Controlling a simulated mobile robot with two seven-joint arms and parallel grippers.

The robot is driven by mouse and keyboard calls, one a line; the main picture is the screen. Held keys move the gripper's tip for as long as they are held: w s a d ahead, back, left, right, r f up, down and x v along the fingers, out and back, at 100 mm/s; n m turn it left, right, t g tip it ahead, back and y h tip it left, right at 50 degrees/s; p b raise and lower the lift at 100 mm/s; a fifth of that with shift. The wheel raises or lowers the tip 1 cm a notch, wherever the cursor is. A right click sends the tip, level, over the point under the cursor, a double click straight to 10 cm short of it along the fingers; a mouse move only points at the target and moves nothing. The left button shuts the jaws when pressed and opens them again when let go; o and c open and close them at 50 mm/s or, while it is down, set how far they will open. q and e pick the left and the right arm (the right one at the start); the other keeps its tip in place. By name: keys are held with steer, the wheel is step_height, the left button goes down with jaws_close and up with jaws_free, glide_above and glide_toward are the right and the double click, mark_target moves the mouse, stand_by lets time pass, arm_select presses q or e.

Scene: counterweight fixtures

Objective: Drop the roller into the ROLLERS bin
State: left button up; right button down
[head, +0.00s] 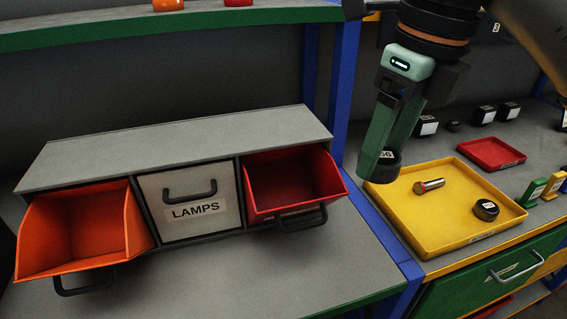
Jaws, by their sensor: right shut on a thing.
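My right gripper (384,135) comes down from the top, over the left edge of the yellow tray (412,233). It is shut on a dark round piece with a white label (386,160), partly hidden by the fingers. I cannot tell for sure that this piece is the roller. A cabinet to the left has an orange bin (75,232) tilted open, a shut drawer marked LAMPS (192,203) and a red bin (292,182) tilted open. No ROLLERS label is readable. My left gripper is not in view.
The yellow tray holds a metal pin with a red end (429,186) and a dark labelled cylinder (486,209). A red tray (491,153) and several dark labelled blocks stand behind. A blue post (348,95) rises between cabinet and tray. A green shelf (200,24) hangs above the cabinet.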

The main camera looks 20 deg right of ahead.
steer(key=w+a+f, duration=0.2)
steer(key=w+f, duration=0.2)
steer(key=w+a+f+p, duration=0.1)
steer(key=w+a+f, duration=0.1)
steer(key=w+f, duration=0.2)
steer(key=w+a+f+p, duration=0.1)
steer(key=w+a+f, duration=0.2)
steer(key=w+f, duration=0.1)
steer(key=shift+f, duration=0.45)
steer(key=shift+a, duration=0.1)
steer(key=shift+f, duration=0.3)
steer(key=shift+c, duration=0.6)
jaws_free()
steer(key=shift+r, duration=0.1)
